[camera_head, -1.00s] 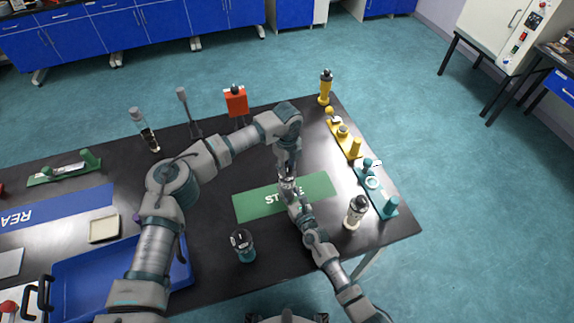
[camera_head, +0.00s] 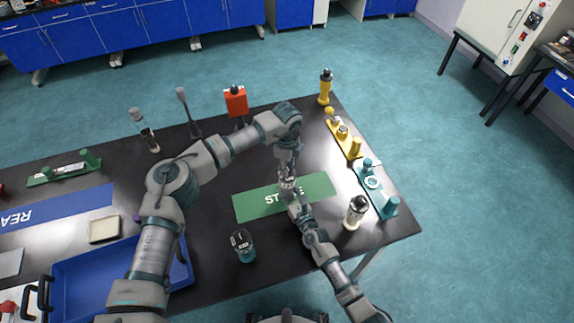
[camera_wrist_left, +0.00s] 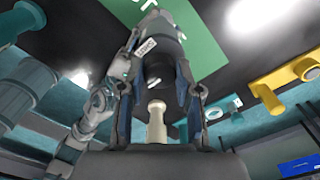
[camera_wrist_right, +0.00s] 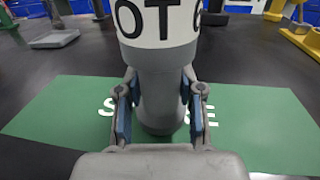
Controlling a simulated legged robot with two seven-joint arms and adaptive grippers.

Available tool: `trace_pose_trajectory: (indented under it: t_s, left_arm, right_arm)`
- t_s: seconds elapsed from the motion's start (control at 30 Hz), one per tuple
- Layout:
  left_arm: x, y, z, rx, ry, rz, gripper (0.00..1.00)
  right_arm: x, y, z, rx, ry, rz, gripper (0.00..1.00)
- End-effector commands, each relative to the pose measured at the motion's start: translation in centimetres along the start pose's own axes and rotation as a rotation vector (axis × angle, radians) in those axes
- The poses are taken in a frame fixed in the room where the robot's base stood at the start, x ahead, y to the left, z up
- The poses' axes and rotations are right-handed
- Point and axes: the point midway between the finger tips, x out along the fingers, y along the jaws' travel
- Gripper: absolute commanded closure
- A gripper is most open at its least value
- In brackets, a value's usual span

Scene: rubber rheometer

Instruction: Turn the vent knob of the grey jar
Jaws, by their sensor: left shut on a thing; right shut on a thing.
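The grey jar (camera_wrist_right: 160,100) stands over the green mat in the right wrist view, with a white lettered band (camera_wrist_right: 160,25) around its upper part. My right gripper (camera_wrist_right: 160,110) is shut on the jar's grey body below the band. My left gripper (camera_head: 288,178) comes down from above at the jar's top, and it is shut on the vent knob. In the left wrist view its fingers (camera_wrist_left: 158,100) flank a dark rounded part. The knob itself is hard to make out. In the head view the grippers hide most of the jar.
The green mat (camera_head: 320,188) lies under the jar. A teal-based jar (camera_head: 243,247) stands front left, and a white bottle with a dark cap (camera_head: 354,213) front right. Teal (camera_head: 391,206) and yellow (camera_head: 342,131) fixtures line the right edge. A blue tray (camera_head: 75,285) lies at left.

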Motion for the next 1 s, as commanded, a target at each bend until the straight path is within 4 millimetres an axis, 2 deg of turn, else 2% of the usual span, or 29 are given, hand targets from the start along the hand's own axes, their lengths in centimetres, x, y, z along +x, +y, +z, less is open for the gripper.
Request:
trace_pose_trajectory:
  t_s: [0.1, 0.13, 0.23, 0.53, 0.63, 0.77, 1.0]
  left_arm:
    - [0.1, 0.0, -0.2, 0.003, 0.004, -0.002, 1.0]
    - [0.1, 0.0, -0.2, 0.003, 0.004, -0.002, 0.64]
    - [0.1, 0.0, -0.2, 0.003, 0.003, -0.002, 0.4]
    - [-0.1, 0.0, -0.1, 0.002, 0.001, -0.001, 0.4]
    - [-0.8, 0.0, 0.0, 0.002, 0.0, -0.001, 0.4]
    - [-3.1, -0.1, 0.0, 0.002, 0.0, -0.003, 0.4]
    - [-8.5, -0.2, 0.0, 0.002, 0.0, -0.003, 0.4]
  right_arm:
    - [0.1, 0.4, 0.1, -0.001, -0.002, 0.006, 1.0]
    - [0.1, 0.4, 0.1, -0.001, -0.002, 0.006, 1.0]
    - [0.1, 0.3, 0.1, -0.001, -0.002, 0.005, 1.0]
    - [0.0, 0.1, 0.1, 0.0, -0.002, 0.002, 1.0]
    - [0.0, 0.1, 0.1, 0.0, -0.001, 0.002, 1.0]
    - [0.0, 0.1, 0.1, 0.0, -0.001, 0.001, 1.0]
    - [0.0, 0.1, 0.1, 0.0, -0.001, 0.001, 1.0]
